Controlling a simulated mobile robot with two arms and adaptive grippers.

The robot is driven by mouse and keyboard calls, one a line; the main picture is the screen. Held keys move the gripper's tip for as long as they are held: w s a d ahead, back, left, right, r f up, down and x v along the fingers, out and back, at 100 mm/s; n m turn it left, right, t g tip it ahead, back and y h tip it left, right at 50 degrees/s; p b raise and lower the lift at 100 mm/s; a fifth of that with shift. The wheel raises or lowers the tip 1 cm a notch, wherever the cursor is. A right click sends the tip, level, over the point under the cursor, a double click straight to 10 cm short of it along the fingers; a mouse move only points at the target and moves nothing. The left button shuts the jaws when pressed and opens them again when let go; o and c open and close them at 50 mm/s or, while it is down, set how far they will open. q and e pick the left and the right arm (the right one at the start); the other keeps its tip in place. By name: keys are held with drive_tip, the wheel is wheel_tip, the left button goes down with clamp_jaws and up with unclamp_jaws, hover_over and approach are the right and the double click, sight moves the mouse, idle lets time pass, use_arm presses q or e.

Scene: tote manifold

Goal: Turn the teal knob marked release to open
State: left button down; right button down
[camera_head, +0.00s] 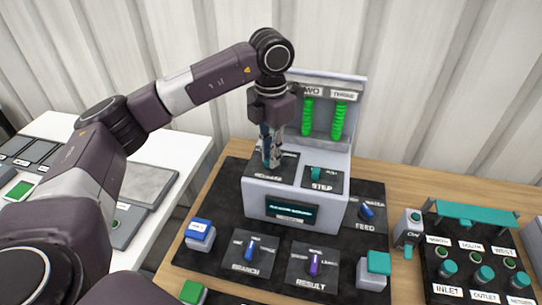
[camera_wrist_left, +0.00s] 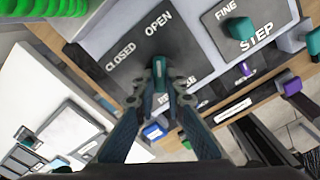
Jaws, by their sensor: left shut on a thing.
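My left gripper (camera_head: 271,160) reaches down from above onto the dark release plate (camera_head: 287,171) on top of the grey console. The plate (camera_wrist_left: 143,47) carries the words CLOSED and OPEN, with part of the release label behind the fingers. My right gripper is not in view.
The teal STEP knob (camera_head: 315,173) is right beside the release plate, and also shows in the left wrist view (camera_wrist_left: 240,28). Green coils (camera_head: 338,121) stand behind. BRANCH (camera_head: 250,247), RESULT (camera_head: 314,265) and FEED (camera_head: 366,212) knobs surround the console. A manifold (camera_head: 470,212) stands at right.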

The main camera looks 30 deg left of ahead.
use_arm(q)
drive_tip(key=shift+r, duration=0.1)
drive_tip(key=c, duration=2)
unclamp_jaws()
wheel_tip(320, 180, up, 12)
drive_tip(key=shift+f, duration=0.1)
